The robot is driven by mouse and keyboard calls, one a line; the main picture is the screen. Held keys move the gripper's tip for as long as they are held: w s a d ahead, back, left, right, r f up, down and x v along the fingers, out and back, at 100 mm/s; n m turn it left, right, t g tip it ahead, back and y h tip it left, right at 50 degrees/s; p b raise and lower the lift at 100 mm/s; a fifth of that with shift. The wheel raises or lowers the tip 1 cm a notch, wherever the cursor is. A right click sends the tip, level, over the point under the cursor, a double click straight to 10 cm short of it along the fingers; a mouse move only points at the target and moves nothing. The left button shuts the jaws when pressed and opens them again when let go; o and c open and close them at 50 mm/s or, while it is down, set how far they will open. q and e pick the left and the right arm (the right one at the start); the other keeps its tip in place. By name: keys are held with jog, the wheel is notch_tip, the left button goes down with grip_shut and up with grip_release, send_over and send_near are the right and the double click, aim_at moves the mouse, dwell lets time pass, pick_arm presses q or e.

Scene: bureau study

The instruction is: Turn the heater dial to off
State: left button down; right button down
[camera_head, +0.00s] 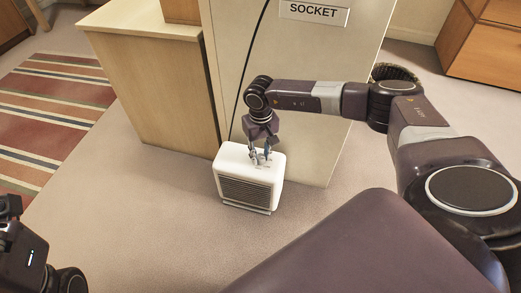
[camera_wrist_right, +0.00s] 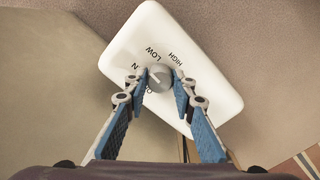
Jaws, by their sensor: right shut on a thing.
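The white heater (camera_head: 249,182) stands on the carpet in the head view, with a slatted grille on its front. Its top panel fills the middle of the right wrist view (camera_wrist_right: 205,95). The round grey dial (camera_wrist_right: 160,78) sits on that panel, with a light mark pointing roughly to the picture's upper left. HIGH and LOW are readable around it; other labels are partly hidden by a finger. My right gripper (camera_head: 260,158) reaches down onto the heater's top. Its fingertips (camera_wrist_right: 163,80) are shut on the dial from both sides. My left gripper is out of view; only part of that arm shows.
A wooden cabinet (camera_head: 165,95) and a pale panel with a SOCKET sign (camera_head: 314,12) stand behind the heater. A black cable (camera_head: 245,65) runs down the panel. A striped rug (camera_head: 50,120) lies at left. Carpet in front is clear.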

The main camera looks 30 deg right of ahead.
aim_at(261, 156)
jog(key=shift+n, duration=0.5)
jog(key=c, duration=1.6)
grip_release()
notch_tip(261, 156, up, 12)
